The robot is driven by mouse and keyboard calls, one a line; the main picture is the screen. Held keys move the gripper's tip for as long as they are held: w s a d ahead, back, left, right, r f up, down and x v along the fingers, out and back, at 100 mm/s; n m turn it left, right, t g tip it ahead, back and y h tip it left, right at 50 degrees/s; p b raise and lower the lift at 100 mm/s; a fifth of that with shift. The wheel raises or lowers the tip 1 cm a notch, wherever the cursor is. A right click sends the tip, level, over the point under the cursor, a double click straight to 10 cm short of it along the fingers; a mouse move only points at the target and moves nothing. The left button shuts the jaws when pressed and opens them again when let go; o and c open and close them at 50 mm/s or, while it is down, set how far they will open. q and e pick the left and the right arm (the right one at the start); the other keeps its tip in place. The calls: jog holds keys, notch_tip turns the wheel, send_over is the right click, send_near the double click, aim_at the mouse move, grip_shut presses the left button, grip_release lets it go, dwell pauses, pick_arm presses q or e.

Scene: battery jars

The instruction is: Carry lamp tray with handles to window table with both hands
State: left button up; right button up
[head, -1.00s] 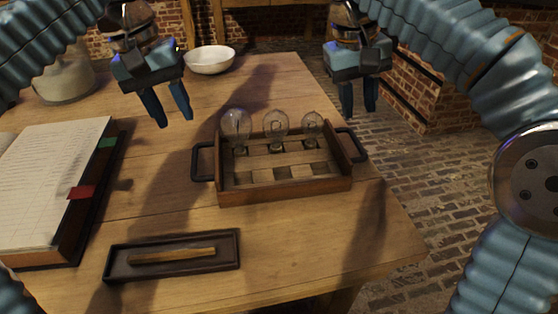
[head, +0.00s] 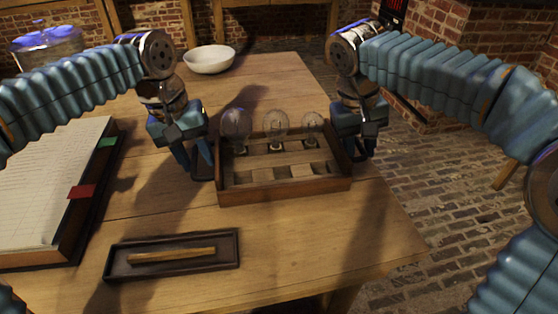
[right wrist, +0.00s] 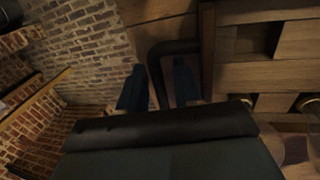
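The lamp tray (head: 285,189) is a brown wooden box on the table, with three clear glass bulbs (head: 276,124) standing along its back row. It has a dark handle at each end. My left gripper (head: 195,162) is open, fingers pointing down at the left handle (head: 201,171), which they partly hide. My right gripper (head: 359,152) is at the right handle, mostly hidden behind it in the head view. In the right wrist view the right gripper's two fingers (right wrist: 160,85) are apart, with the black handle (right wrist: 175,47) between them.
The wooden table (head: 320,240) carries an open ledger (head: 45,180) at left, a dark shallow tray (head: 125,270) with a wooden stick in front, and a white bowl (head: 209,59) at back. Brick floor (head: 440,190) lies to the right. Other wooden furniture stands at the back.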

pick_arm(q)
grip_shut()
pick_arm(e)
grip_shut()
jog(key=shift+r, duration=0.1)
